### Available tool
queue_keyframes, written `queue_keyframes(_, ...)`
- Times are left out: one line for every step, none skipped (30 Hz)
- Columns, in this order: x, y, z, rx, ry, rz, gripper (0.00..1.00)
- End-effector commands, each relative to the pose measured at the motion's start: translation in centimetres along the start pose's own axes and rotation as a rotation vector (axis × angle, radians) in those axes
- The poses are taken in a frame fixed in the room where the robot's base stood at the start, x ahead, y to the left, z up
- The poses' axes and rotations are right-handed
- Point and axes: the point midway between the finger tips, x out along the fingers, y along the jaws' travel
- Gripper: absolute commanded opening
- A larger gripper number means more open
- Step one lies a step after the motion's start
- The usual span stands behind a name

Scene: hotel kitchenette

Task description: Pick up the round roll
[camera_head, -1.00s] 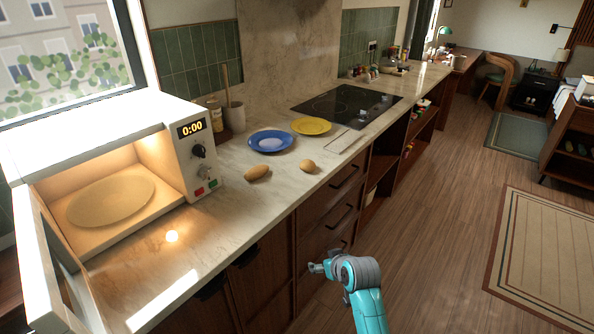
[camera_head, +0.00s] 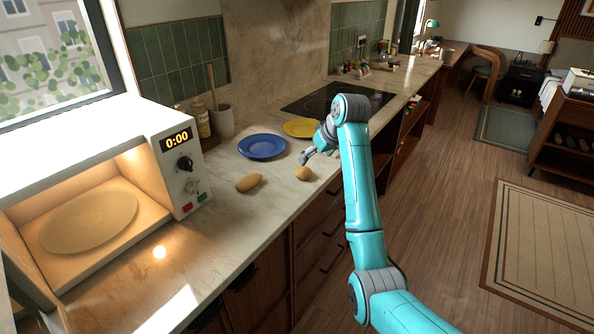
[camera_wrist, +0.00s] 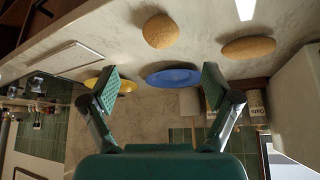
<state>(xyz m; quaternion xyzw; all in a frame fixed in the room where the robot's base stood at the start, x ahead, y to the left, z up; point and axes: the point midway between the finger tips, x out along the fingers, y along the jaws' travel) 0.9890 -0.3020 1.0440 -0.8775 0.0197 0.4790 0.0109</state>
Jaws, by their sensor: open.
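The round roll (camera_head: 303,173) is a small tan bun on the marble counter, near its front edge. An oval roll (camera_head: 248,183) lies to its left. My gripper (camera_head: 305,156) is above the counter, just over and behind the round roll in the head view. In the wrist view my gripper (camera_wrist: 158,88) has its two fingers wide apart with nothing between them. There the round roll (camera_wrist: 160,31) shows beyond the fingertips, near the middle, and the oval roll (camera_wrist: 248,47) is to its right.
A blue plate (camera_head: 262,146) and a yellow plate (camera_head: 300,127) lie behind the rolls. An open, lit microwave (camera_head: 172,150) stands at the left. A utensil crock (camera_head: 222,121) is at the wall. A black cooktop (camera_head: 310,103) is farther along the counter.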

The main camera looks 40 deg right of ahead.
Motion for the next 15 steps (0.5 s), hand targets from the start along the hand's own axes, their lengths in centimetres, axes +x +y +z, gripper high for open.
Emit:
queue_keyframes(0.3, 0.0, 0.0, 0.0, -0.003, -0.001, 0.88)
queue_keyframes(0.6, 0.0, -0.1, 0.0, -0.004, -0.002, 0.88)
queue_keyframes(1.1, 0.0, 0.0, 0.0, -0.005, -0.002, 0.88)
queue_keyframes(1.6, 0.0, 0.0, 0.0, -0.006, -0.002, 0.88)
queue_keyframes(2.1, 0.0, 0.0, 0.0, -0.005, -0.002, 0.88)
queue_keyframes(2.7, 0.0, 0.1, 0.0, -0.005, -0.002, 0.88)
queue_keyframes(3.2, 0.0, 0.0, -0.001, -0.005, -0.002, 0.88)
queue_keyframes(3.6, 0.0, 0.0, -0.001, -0.004, -0.002, 0.88)
queue_keyframes(4.1, 0.0, 0.0, -0.001, -0.004, -0.002, 0.88)
queue_keyframes(4.4, 0.0, 0.0, -0.001, -0.004, -0.001, 0.88)
queue_keyframes(4.7, 0.0, 0.0, -0.001, -0.003, -0.001, 0.88)
queue_keyframes(5.0, 0.0, 0.0, -0.001, -0.003, -0.001, 0.88)
queue_keyframes(5.2, 0.0, 0.0, -0.001, -0.003, -0.001, 0.88)
queue_keyframes(5.3, 0.0, 0.0, -0.001, -0.002, 0.0, 0.88)
queue_keyframes(5.5, 0.0, -0.1, -0.001, -0.002, 0.0, 0.88)
